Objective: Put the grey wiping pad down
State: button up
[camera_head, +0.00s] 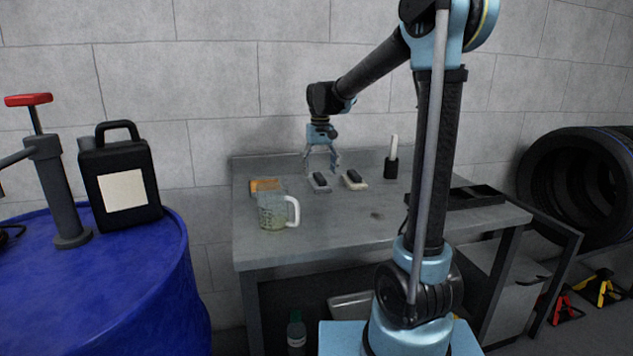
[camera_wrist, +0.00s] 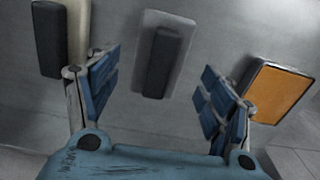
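The grey wiping pad (camera_head: 320,183), with a dark block-shaped handle on top, lies on the metal workbench (camera_head: 330,222) near its back. My gripper (camera_head: 321,168) is open and empty just above and behind it, pointing down. In the wrist view the grey wiping pad (camera_wrist: 160,58) lies ahead of the gap between the two spread blue fingers of my gripper (camera_wrist: 160,88). No finger visibly touches it.
A cream pad with a dark handle (camera_head: 354,180) lies right of the grey one. An orange-topped block (camera_head: 265,185) and a clear jug (camera_head: 277,210) stand left. A black holder with a white stick (camera_head: 391,167) and a black tray (camera_head: 470,197) are right. The bench's front middle is mostly clear.

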aim_at(319, 176)
notch_tip(319, 176, up, 7)
dwell(0.3)
jog(key=shift+r, duration=0.1)
